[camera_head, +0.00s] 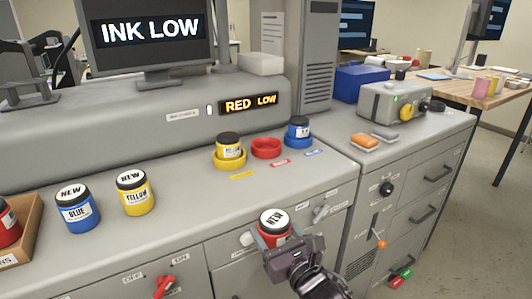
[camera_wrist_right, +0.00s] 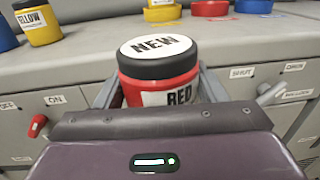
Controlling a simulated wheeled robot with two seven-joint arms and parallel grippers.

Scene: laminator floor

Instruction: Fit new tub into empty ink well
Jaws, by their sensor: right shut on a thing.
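My right gripper (camera_head: 279,243) is shut on the new red tub (camera_head: 273,229), upright with a black rim and a white lid marked NEW. In the right wrist view the tub (camera_wrist_right: 160,75) sits between the fingers, and its label reads RED. It is held in front of the counter's front edge. The empty red ink well (camera_head: 266,148) is a red ring on the counter, farther back; it also shows in the wrist view (camera_wrist_right: 211,9). The yellow well (camera_head: 229,163) holds a yellow tub (camera_head: 229,146), and the blue well (camera_head: 298,139) holds a blue tub (camera_head: 298,125). My left gripper is not in view.
New blue (camera_head: 77,212) and yellow (camera_head: 135,197) tubs stand on the counter at left, beside a wooden box (camera_head: 28,225) with a red tub. A display (camera_head: 249,103) reads RED LOW. Switches and levers (camera_head: 321,214) line the front panel. The counter before the wells is clear.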

